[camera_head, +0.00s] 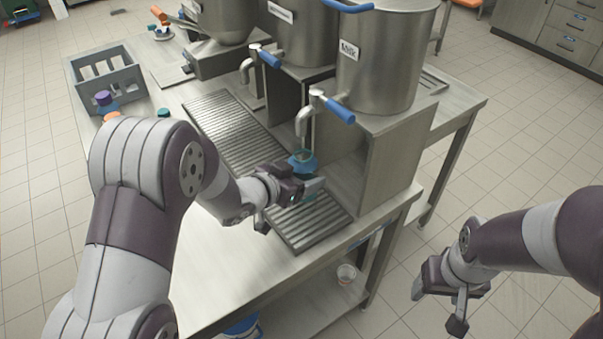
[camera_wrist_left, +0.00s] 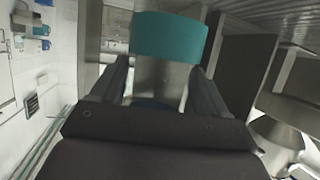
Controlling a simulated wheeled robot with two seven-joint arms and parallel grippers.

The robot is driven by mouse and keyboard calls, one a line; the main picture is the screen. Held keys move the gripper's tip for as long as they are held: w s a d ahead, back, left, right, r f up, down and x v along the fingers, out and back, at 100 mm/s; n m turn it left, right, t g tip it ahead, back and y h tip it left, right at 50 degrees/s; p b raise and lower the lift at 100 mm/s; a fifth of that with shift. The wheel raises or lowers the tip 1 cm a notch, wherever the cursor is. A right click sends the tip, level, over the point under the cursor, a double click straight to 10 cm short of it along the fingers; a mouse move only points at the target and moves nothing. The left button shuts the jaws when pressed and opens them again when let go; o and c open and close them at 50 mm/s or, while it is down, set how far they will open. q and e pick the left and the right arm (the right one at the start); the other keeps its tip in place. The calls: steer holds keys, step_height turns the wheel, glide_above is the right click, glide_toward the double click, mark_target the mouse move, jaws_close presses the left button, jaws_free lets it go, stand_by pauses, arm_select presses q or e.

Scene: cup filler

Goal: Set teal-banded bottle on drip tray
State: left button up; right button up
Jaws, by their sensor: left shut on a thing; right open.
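My left gripper (camera_head: 296,193) is shut on the teal-banded bottle (camera_head: 303,162) at the right end of the drip tray. In the left wrist view the bottle's teal band (camera_wrist_left: 170,37) shows between the two fingers (camera_wrist_left: 160,85). The bottle's blue upper part is just under the spout of the right-hand dispenser (camera_head: 303,122). The bottle's base is hidden by the gripper, so I cannot tell whether it touches the ribbed drip tray (camera_head: 235,135). My right gripper (camera_head: 437,303) is open and empty, off the right side of the table.
Steel dispensers with blue-handled taps stand behind the tray; the nearest is a large pot (camera_head: 385,65). A small cup (camera_head: 346,273) is on the lower shelf.

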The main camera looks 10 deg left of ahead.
arm_select(q)
steer(key=o, duration=1.1)
steer(key=shift+r, duration=0.1)
steer(key=shift+s+a+r, duration=0.1)
steer(key=shift+r, duration=0.05)
steer(key=p+v, duration=0.1)
steer(key=v, duration=1)
steer(key=s+a+f+n+g+y, duration=0.2)
steer(key=a+f+n+g+y, duration=0.15)
steer(key=a+y, duration=0.3)
steer(key=s+d+f+n+g, duration=0.1)
steer(key=s+d+g, duration=0.1)
steer(key=s, duration=0.3)
steer(key=s+d+f+n+g, duration=0.1)
steer(key=s+d+g, duration=0.1)
steer(key=s+g, duration=0.2)
steer(key=shift+s+f+g, duration=0.35)
steer(key=shift+s, duration=0.45)
